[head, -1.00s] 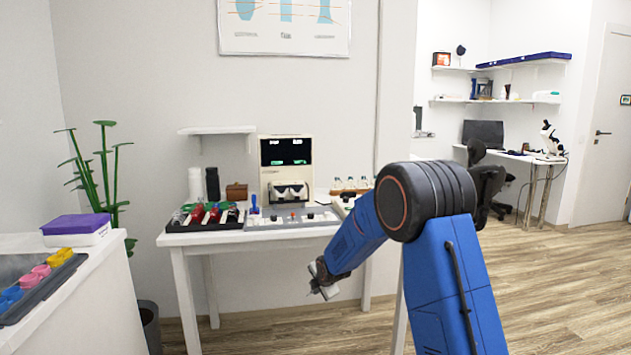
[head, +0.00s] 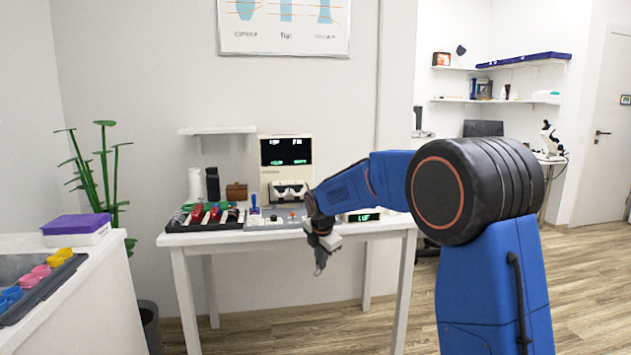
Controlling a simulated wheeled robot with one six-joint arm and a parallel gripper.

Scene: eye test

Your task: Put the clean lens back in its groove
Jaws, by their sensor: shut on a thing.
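My gripper (head: 321,262) hangs in front of the white table's front edge, pointing down. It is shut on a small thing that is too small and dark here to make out. A black tray (head: 178,228) with red, green and dark pieces in rows lies at the table's left end, left of my gripper. These may be lenses in grooves, but single grooves and an empty one cannot be told apart at this size. A grey panel (head: 262,224) with small knobs lies between the tray and my gripper, partly hidden by my arm.
The white table (head: 180,240) also holds a device with a lit screen (head: 286,152), two bottles (head: 212,184), a brown box (head: 236,192) and a small green display (head: 364,217). A left counter (head: 95,285) carries a purple-lidded box (head: 76,226) and coloured cups. Floor before the table is clear.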

